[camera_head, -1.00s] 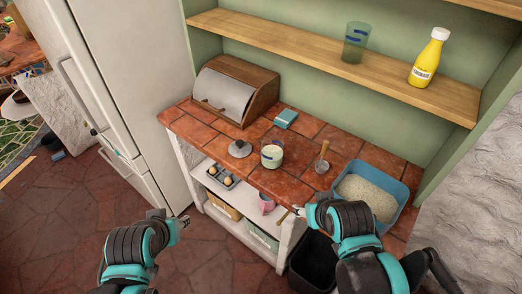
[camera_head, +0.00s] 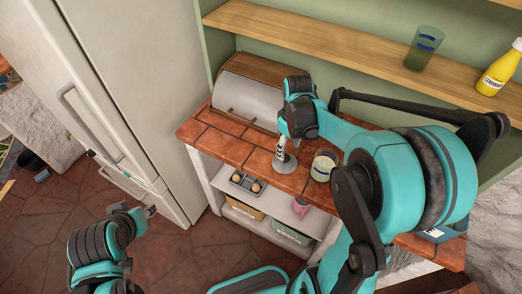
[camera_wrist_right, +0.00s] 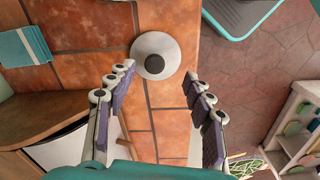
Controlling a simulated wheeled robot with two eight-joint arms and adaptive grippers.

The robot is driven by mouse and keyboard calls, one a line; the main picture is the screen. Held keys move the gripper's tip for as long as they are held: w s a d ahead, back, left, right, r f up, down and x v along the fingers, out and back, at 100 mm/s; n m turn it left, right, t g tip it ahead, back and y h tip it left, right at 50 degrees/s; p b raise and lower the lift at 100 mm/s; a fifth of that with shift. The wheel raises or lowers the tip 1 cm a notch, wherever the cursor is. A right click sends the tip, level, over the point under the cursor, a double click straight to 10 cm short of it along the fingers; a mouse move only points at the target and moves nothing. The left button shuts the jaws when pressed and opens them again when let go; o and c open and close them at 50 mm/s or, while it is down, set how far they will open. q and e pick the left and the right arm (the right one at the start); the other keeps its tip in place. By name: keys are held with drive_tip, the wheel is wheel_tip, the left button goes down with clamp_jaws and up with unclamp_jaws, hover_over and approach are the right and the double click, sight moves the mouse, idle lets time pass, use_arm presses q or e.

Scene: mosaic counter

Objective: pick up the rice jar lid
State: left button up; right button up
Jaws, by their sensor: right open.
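The rice jar lid (camera_head: 286,167), a grey disc with a dark knob, lies on the tiled counter. It also shows in the right wrist view (camera_wrist_right: 143,48), flat on the tiles near the counter edge. My right gripper (camera_wrist_right: 159,74) is open and empty, its two fingers pointing at the lid, one on each side of it in the picture. In the head view my right gripper (camera_head: 283,148) is just above the lid and partly covers it. The rice jar (camera_head: 322,167) stands right of the lid, partly hidden by my arm. My left gripper (camera_head: 149,211) is low over the floor, its jaws unclear.
A bread box (camera_head: 247,95) stands behind the lid. A blue packet (camera_wrist_right: 25,47) lies on the counter. A wooden shelf (camera_head: 330,48) above holds a green glass (camera_head: 424,50) and a yellow bottle (camera_head: 500,70). The refrigerator (camera_head: 110,80) is at the left.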

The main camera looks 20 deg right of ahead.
sight(286, 156)
drive_tip(key=shift+w+a+f+b, duration=0.1)
drive_tip(key=shift+w+f+b, duration=0.15)
drive_tip(key=shift+f, duration=0.35)
drive_tip(key=shift+w+a+f+b, duration=0.1)
drive_tip(key=shift+w+f+b, duration=0.1)
drive_tip(key=shift+f, duration=0.4)
drive_tip(key=shift+d+f, duration=0.2)
drive_tip(key=shift+f, duration=0.5)
drive_tip(key=f, duration=0.1)
drive_tip(key=f+b, duration=0.2)
drive_tip(key=shift+w+f, duration=0.3)
drive_tip(key=shift+f, duration=0.05)
drive_tip(key=shift+d+f, duration=0.1)
drive_tip(key=shift+f, duration=0.25)
use_arm(q)
drive_tip(key=f, duration=0.2)
drive_tip(key=shift+w+a+f, duration=0.2)
drive_tip(key=shift+a+f, duration=0.05)
drive_tip(key=shift+f, duration=0.05)
use_arm(e)
clamp_jaws()
